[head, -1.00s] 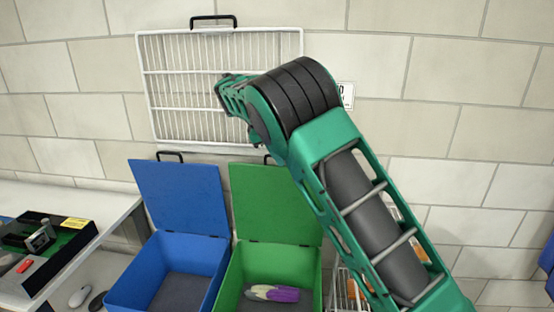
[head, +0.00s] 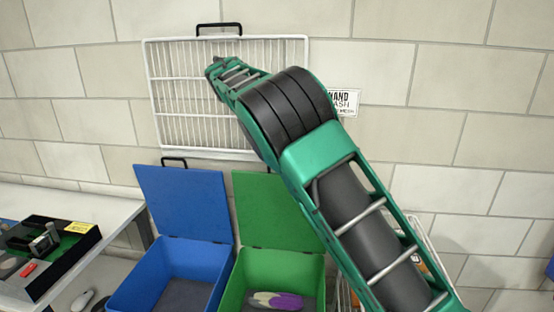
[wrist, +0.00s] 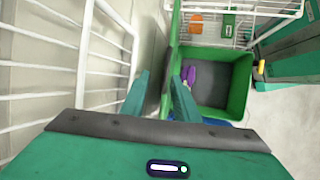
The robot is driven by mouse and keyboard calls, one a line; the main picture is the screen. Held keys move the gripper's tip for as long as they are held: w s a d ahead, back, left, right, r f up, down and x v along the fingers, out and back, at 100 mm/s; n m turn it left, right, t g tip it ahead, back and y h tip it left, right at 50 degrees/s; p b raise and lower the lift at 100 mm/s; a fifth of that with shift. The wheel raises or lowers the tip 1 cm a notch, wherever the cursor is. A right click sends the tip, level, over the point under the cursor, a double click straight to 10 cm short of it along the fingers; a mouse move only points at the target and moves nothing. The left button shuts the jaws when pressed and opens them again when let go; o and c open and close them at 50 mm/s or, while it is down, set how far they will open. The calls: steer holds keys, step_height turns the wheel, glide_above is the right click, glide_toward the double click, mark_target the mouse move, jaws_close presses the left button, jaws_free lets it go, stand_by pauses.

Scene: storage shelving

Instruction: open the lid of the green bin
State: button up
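The green bin (head: 232,290) stands beside a blue bin on its left. Its green lid (head: 272,212) is swung up and stands open at the back, tilted slightly. A purple and pale item (head: 276,300) lies inside the green bin. In the wrist view the green bin (wrist: 240,85) is seen from above, with the purple item (wrist: 190,75) inside. My gripper (wrist: 160,76) has its two fingers apart, with nothing visibly held between them. It is above and behind the bins, near the white wire rack; in the head view my arm mostly hides it.
The blue bin (head: 190,255) has its lid (head: 183,203) up too. The white wire rack (head: 180,142) on the wall is close to my gripper. A white table (head: 110,208) stands at left. Another wire rack (wrist: 280,12) is beyond the green bin.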

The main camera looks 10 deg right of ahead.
steer(key=shift+v, duration=1.45)
steer(key=shift+d, duration=0.1)
steer(key=s+d+f+m+g+y, duration=0.15)
steer(key=s+d+m, duration=0.35)
steer(key=s+d, duration=0.6)
steer(key=s+d+f+m+g+y, duration=0.15)
steer(key=s+d+m, duration=0.45)
steer(key=d, duration=0.9)
steer(key=s+f+m+y, duration=0.1)
steer(key=s+f+m, duration=0.2)
steer(key=s, duration=0.8)
steer(key=s+f+m+t, duration=0.1)
steer(key=s+f+m, duration=0.2)
steer(key=s, duration=0.8)
steer(key=s+f+m+y, duration=0.1)
steer(key=s+f, duration=0.4)
steer(key=s, duration=0.7)
steer(key=shift+d+m+t+y, duration=0.25)
steer(key=shift+m+t+y, duration=0.05)
steer(key=shift+m, duration=0.6)
steer(key=shift+s, duration=0.1)
